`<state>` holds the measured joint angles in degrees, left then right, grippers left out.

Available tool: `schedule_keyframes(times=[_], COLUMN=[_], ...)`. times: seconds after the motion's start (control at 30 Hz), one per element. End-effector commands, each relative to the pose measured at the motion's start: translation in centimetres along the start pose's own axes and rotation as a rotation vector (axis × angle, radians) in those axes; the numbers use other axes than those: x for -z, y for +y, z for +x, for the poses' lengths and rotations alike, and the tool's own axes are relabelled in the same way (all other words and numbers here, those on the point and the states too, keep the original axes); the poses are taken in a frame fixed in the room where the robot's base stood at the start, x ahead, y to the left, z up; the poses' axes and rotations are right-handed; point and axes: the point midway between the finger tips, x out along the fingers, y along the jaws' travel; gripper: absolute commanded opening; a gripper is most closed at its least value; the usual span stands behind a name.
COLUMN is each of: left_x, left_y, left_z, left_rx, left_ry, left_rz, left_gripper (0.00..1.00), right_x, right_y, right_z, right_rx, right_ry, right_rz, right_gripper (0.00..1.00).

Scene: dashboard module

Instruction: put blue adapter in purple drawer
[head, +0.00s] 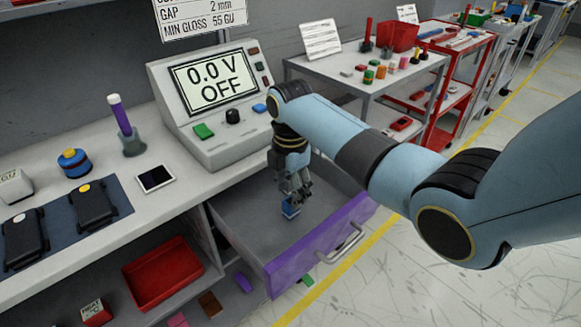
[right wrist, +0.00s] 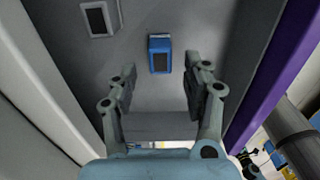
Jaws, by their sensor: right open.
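The purple drawer (head: 318,245) is pulled out below the bench, and its purple front also shows at the right of the right wrist view (right wrist: 275,75). The blue adapter (head: 290,210) is inside the drawer, low under my right gripper (head: 292,200). In the right wrist view the blue adapter (right wrist: 160,43) has a dark face and lies just beyond the gap between the fingertips. My right gripper (right wrist: 160,72) is open, pointing down into the drawer, with a visible gap on each side of the adapter. My left gripper is not in view.
A grey block with a dark face (right wrist: 98,18) is at the upper left of the right wrist view. The voltage console (head: 212,105) stands on the bench above the drawer. A red tray (head: 163,272) is on the lower shelf.

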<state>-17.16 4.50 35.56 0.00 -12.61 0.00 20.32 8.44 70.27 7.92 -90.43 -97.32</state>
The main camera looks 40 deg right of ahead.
Motion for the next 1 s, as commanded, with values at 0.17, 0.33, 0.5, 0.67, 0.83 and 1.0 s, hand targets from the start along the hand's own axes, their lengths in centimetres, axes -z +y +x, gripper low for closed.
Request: schedule_keyframes(times=[0.17, 0.33, 0.5, 0.67, 0.83, 1.0], left_x=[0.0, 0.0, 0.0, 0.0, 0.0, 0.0], left_y=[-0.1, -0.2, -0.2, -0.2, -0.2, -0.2], left_z=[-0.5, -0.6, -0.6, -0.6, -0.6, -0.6], left_rx=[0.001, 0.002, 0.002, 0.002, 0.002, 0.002], left_ry=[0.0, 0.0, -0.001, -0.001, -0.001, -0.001], left_rz=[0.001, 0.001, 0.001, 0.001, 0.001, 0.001], left_gripper=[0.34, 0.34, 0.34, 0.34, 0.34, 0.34], right_x=[-0.1, 0.0, 0.0, 0.0, 0.0, 0.0], right_y=[0.1, 0.0, 0.0, 0.0, 0.0, 0.0], right_z=[-4.3, -7.1, -8.3, -8.4, -8.4, -8.4], right_rx=[-0.005, -0.001, 0.0, 0.001, 0.001, 0.0], right_ry=[-0.002, -0.001, 0.0, 0.0, 0.0, 0.0], right_rz=[0.0, 0.0, 0.0, 0.0, 0.0, 0.0], right_gripper=[0.49, 0.49, 0.49, 0.49, 0.49, 0.49])
